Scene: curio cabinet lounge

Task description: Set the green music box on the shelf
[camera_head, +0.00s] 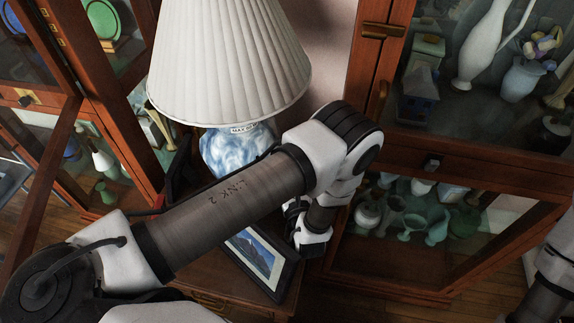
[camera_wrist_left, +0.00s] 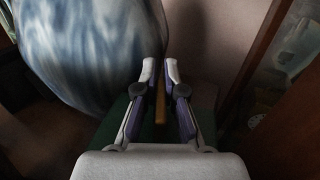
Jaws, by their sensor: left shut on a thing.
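My left gripper (camera_wrist_left: 160,74) is shut on a dark green thing (camera_wrist_left: 205,98), which looks like the green music box, in the left wrist view. Its green sides show left and right of the fingers, with a narrow ochre strip between them. Most of it is hidden by the gripper. In the head view my left arm reaches across to the side table, and its fingers and the box are hidden there. Shelves with ornaments stand in the left cabinet (camera_head: 137,157) and the right cabinet (camera_head: 395,60). My right gripper is out of view.
A lamp with a pleated shade (camera_head: 230,65) and blue-white base (camera_head: 232,152) stands close to my left gripper; the base also fills the left wrist view's upper left (camera_wrist_left: 85,50). Glass ornaments crowd both cabinets.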

